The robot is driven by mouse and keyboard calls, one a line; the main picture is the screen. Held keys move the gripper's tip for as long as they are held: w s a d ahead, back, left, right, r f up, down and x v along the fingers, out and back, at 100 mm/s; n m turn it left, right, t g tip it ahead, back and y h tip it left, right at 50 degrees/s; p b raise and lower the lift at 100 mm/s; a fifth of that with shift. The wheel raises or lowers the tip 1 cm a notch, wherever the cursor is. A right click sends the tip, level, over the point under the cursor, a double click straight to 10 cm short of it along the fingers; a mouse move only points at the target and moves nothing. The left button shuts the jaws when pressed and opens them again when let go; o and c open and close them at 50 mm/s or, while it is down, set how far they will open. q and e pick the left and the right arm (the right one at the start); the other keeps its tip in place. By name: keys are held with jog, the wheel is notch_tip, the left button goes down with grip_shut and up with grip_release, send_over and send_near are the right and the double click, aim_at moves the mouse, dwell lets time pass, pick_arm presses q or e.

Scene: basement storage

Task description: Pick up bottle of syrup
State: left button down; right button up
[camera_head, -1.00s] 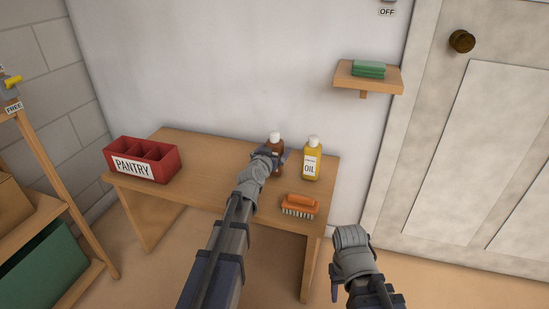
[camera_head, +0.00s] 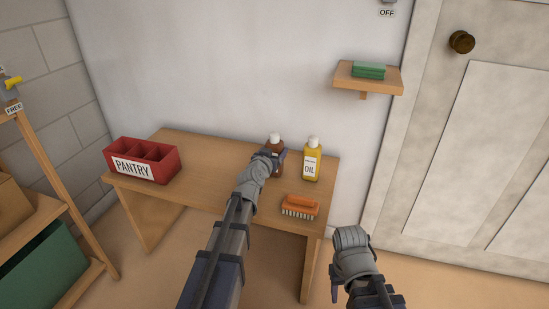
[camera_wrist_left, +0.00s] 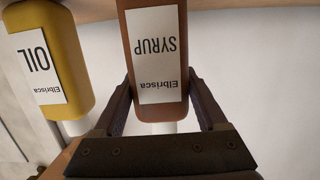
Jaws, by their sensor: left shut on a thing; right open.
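The bottle of syrup (camera_head: 276,143) is brown with a white cap and stands upright on the wooden table (camera_head: 205,152). My left gripper (camera_head: 272,160) is shut on it and hides much of it in the head view. In the left wrist view the syrup bottle (camera_wrist_left: 158,60) shows upside down with its SYRUP label, between the two fingers of the left gripper (camera_wrist_left: 160,105). My right gripper (camera_head: 345,290) is open and empty, low in front of the table's right end.
A yellow OIL bottle (camera_head: 312,165) stands just right of the syrup and also shows in the left wrist view (camera_wrist_left: 75,50). An orange brush (camera_head: 300,206) lies in front. A red PANTRY box (camera_head: 143,166) stands at the table's left. A small wall shelf (camera_head: 350,82) holds a green item.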

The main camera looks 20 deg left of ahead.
aim_at(274, 133)
pick_arm(q)
jog(key=shift+r, duration=0.15)
notch_tip(274, 133, up, 10)
jog(key=p, duration=1)
